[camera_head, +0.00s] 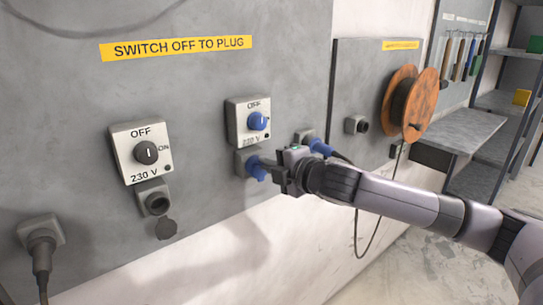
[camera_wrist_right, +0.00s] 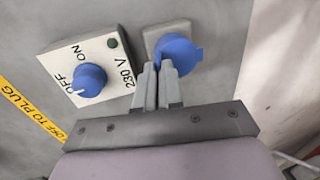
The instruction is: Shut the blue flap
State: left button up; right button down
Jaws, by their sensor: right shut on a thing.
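The blue flap (camera_head: 257,172) is on a grey wall socket (camera_head: 241,157) below the switch box with the blue knob (camera_head: 258,121). In the right wrist view the blue flap (camera_wrist_right: 182,52) overlaps the socket's grey housing (camera_wrist_right: 157,31) and juts past its edge. I cannot tell its exact angle. My right gripper (camera_head: 274,172) reaches in from the right. In the wrist view its two fingers (camera_wrist_right: 158,76) are close together with a sliver of blue between them, shut on the flap. My left gripper is not in view.
A blue plug (camera_head: 321,147) with a hanging black cable sits just right of my gripper. A socket with a grey hanging flap (camera_head: 165,229) and a black plug (camera_head: 40,240) are at left. A cable reel (camera_head: 425,100) hangs at right beside a workbench (camera_head: 455,130).

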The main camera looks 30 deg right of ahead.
jog(key=c, duration=1.3)
grip_release()
jog(key=shift+s, duration=0.1)
jog(key=shift+b+v, duration=1.25)
jog(key=shift+v, duration=2.25)
jog(key=shift+d, duration=0.1)
